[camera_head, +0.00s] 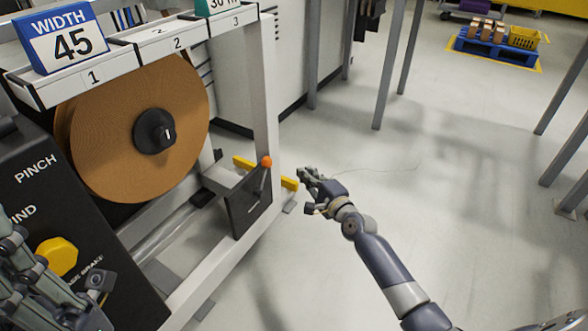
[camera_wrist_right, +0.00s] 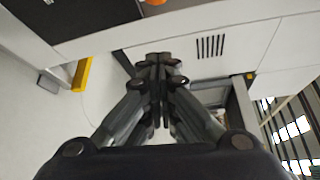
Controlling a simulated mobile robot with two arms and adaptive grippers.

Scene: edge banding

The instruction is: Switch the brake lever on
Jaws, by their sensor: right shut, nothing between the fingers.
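An orange ball knob (camera_head: 267,161) tops a lever beside a dark plate (camera_head: 248,200) on the machine frame, right of the big brown roll.
The black panel (camera_head: 120,290) carries a yellow knob (camera_head: 57,256) and a partly hidden brake label. A yellow bar (camera_head: 290,184) lies low behind the lever.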

